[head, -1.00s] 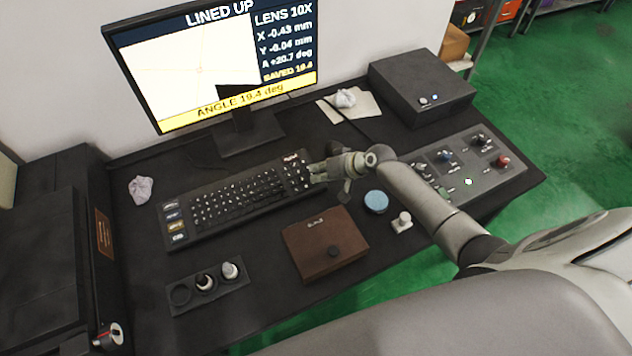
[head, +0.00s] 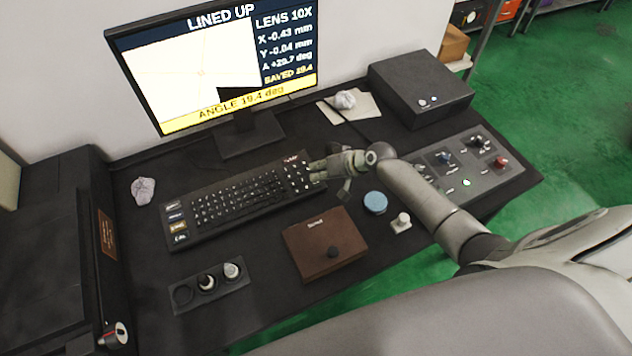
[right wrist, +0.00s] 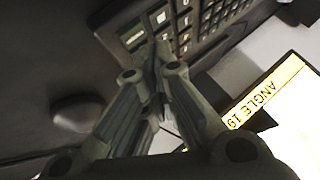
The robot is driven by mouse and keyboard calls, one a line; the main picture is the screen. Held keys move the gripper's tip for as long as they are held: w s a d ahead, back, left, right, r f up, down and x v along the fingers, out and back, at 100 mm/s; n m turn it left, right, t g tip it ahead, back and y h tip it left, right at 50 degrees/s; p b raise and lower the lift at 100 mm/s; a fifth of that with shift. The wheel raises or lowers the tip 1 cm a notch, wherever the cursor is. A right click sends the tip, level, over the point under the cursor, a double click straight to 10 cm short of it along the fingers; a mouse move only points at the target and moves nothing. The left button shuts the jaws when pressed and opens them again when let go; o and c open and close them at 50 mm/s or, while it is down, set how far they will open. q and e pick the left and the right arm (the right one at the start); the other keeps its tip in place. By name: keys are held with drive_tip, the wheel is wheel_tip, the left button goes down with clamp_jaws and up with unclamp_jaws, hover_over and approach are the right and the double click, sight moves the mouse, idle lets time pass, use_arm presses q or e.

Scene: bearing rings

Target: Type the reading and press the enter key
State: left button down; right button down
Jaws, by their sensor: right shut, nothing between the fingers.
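The black keyboard (head: 236,205) lies on the dark desk below the monitor (head: 215,65). The monitor reads "LINED UP", "ANGLE 19.4 deg" and "SAVED 19.4". My right gripper (head: 316,172) is shut and empty, at the number pad on the keyboard's right end. In the right wrist view the closed fingertips (right wrist: 158,58) are close to the pad's keys (right wrist: 182,22), and a larger light-marked key (right wrist: 132,36) shows beside them. I cannot tell whether the tips touch a key. My left gripper is not in view.
A brown box (head: 325,245) and a blue round disc (head: 375,202) lie in front of the keyboard. A lens tray (head: 209,285) stands front left. A control panel (head: 470,172) and a black box (head: 420,90) are at the right. Crumpled paper (head: 143,190) lies at the left.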

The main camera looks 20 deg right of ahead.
drive_tip(key=shift+r+p, duration=2.1)
drive_tip(key=shift+r, duration=0.45)
drive_tip(key=shift+f, duration=0.1)
